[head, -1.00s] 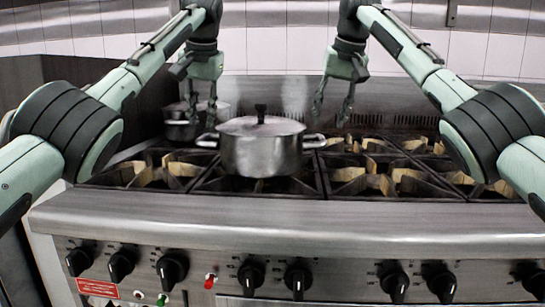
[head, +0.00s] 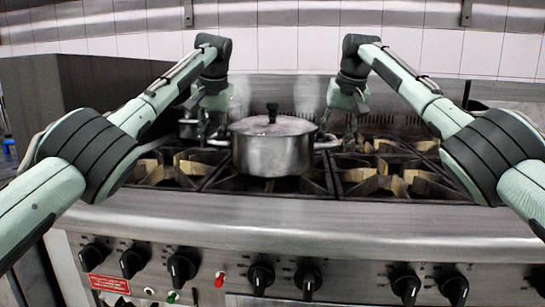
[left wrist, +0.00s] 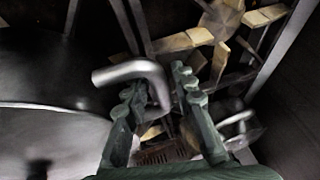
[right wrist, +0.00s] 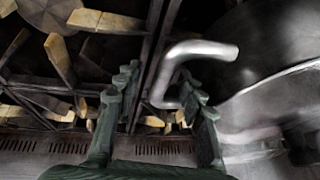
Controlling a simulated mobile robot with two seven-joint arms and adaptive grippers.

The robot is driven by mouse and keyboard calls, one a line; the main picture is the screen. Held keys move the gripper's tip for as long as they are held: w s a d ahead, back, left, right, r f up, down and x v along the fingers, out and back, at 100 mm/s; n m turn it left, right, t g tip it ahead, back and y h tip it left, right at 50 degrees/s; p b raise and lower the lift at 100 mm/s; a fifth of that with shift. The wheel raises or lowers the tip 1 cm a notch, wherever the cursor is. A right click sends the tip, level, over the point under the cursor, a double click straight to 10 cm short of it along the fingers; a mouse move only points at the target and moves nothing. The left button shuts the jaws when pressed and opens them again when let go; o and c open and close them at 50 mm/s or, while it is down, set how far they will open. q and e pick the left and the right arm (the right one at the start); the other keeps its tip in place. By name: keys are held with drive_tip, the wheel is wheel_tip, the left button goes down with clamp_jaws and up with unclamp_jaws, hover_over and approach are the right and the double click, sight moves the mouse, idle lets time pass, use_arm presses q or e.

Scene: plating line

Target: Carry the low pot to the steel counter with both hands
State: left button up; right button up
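The low pot (head: 272,153) is steel with a lid and a black knob, and sits upright on the stove grate between my grippers. My left gripper (head: 211,135) is at the pot's left handle (head: 218,142). In the left wrist view its open fingers stand on either side of the bent handle (left wrist: 140,72). My right gripper (head: 343,132) is at the pot's right handle (head: 327,143). In the right wrist view its fingers are open, with the handle (right wrist: 190,52) between them or just over one finger. The steel counter cannot be made out.
The stove (head: 300,211) has several burner grates and a row of black knobs along its front. Another pot (head: 187,130) stands behind my left gripper, partly hidden. A tiled wall (head: 290,45) closes off the back.

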use_arm(q)
drive_tip(key=shift+f, duration=0.1)
use_arm(e)
drive_tip(key=shift+f, duration=0.15)
use_arm(q)
drive_tip(key=shift+c, duration=0.3)
use_arm(e)
drive_tip(key=shift+c, duration=0.2)
use_arm(q)
drive_tip(key=c, duration=0.5)
use_arm(e)
drive_tip(key=c, duration=0.5)
use_arm(q)
clamp_jaws()
use_arm(e)
clamp_jaws()
use_arm(q)
drive_tip(key=shift+w+r, duration=0.15)
drive_tip(key=shift+r, duration=0.1)
use_arm(e)
drive_tip(key=shift+w+a+r, duration=0.1)
drive_tip(key=shift+r, duration=0.15)
